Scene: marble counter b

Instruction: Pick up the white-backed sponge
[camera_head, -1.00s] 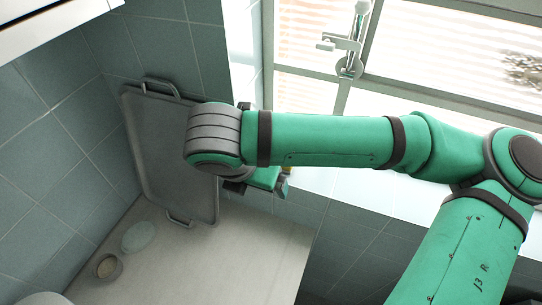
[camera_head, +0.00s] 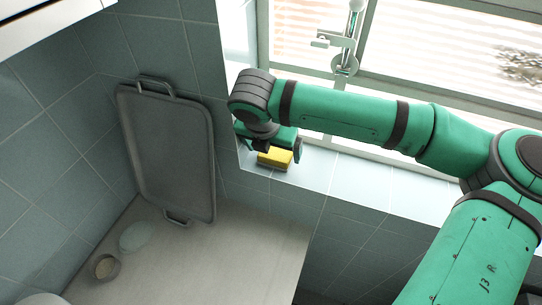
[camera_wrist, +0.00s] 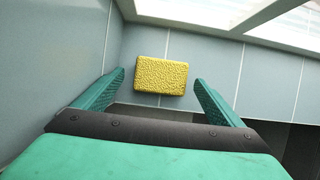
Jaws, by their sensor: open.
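A yellow sponge (camera_head: 274,158) lies on the tiled window ledge, near its left end. In the wrist view the sponge (camera_wrist: 161,76) shows its rough yellow face, and I cannot make out a white backing. My gripper (camera_head: 281,149) is over the ledge at the sponge. In the wrist view my gripper (camera_wrist: 159,80) is open, with one finger on each side of the sponge and a gap on both sides. Nothing is held.
The window frame (camera_wrist: 200,20) rises behind the ledge (camera_head: 360,185). A grey tray (camera_head: 170,150) leans on the tiled wall to the left. A pale green oval thing (camera_head: 138,236) and a small round bowl (camera_head: 106,267) are on the counter (camera_head: 250,245).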

